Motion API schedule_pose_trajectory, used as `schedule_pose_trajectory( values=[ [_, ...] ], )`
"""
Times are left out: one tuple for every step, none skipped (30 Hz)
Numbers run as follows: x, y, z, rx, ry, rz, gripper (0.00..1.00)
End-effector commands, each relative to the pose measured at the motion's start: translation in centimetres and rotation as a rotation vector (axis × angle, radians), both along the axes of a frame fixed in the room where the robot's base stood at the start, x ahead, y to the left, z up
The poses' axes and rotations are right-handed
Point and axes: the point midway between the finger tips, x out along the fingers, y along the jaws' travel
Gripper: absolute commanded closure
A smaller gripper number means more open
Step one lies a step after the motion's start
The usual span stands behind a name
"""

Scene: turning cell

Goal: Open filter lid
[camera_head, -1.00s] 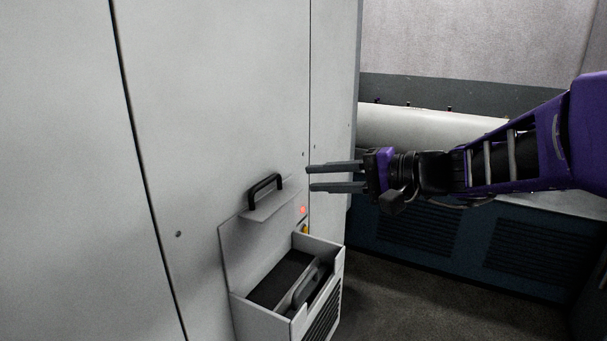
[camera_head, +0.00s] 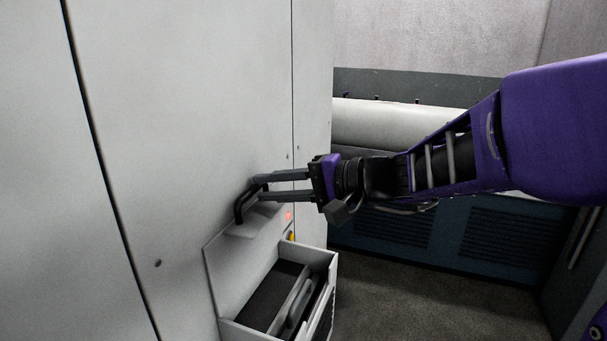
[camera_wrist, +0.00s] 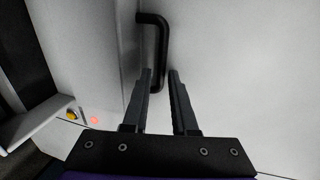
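The filter lid (camera_head: 228,258) is a light grey panel standing raised against the machine wall, above the open filter box (camera_head: 322,258). Its black bar handle (camera_head: 240,209) is at the top; the handle also shows in the wrist view (camera_wrist: 162,40). A dark filter with its own grip (camera_head: 300,302) lies inside the box. My gripper (camera_head: 257,188) reaches in from the right at the handle. In the wrist view, my fingers (camera_wrist: 160,74) are apart, with the handle's bar between their tips. I cannot tell whether either finger touches it.
A red light (camera_head: 289,216) and a yellow knob (camera_head: 291,237) sit on the wall just behind the box. The flat machine wall (camera_head: 190,110) stands close on the left. Blue vented cabinets (camera_head: 500,245) stand at the back right. Open floor (camera_head: 420,300) lies right of the box.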

Motion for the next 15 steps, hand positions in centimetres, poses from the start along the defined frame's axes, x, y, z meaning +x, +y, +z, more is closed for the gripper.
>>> schedule_pose_trajectory(
  values=[
    [-0.11,0.03,0.08,-0.002,-0.004,-0.001,0.74],
    [-0.12,0.04,0.06,-0.002,-0.004,-0.001,0.74],
    [-0.15,0.05,0.04,-0.001,-0.003,-0.001,0.74],
    [-0.16,0.06,0.04,-0.001,-0.003,-0.001,0.74],
    [-0.17,0.07,0.03,-0.001,-0.003,-0.001,0.74],
    [-0.17,0.07,0.03,-0.001,-0.003,-0.001,0.74],
    [-0.17,0.08,0.03,-0.001,-0.003,-0.001,0.74],
    [-0.17,0.08,0.03,-0.001,-0.003,-0.001,0.74],
    [-0.17,0.08,0.03,-0.001,-0.003,-0.001,0.74],
    [-0.17,0.08,0.03,-0.001,-0.003,-0.001,0.74],
    [-0.17,0.08,0.03,-0.001,-0.003,-0.001,0.74],
    [-0.17,0.08,0.03,-0.001,-0.003,-0.001,0.74],
    [-0.17,0.08,0.03,-0.001,-0.003,-0.001,0.79],
    [-0.17,0.08,0.03,-0.001,-0.003,-0.001,0.85],
    [-0.17,0.08,0.03,-0.001,-0.003,-0.001,0.92]
  ],
)
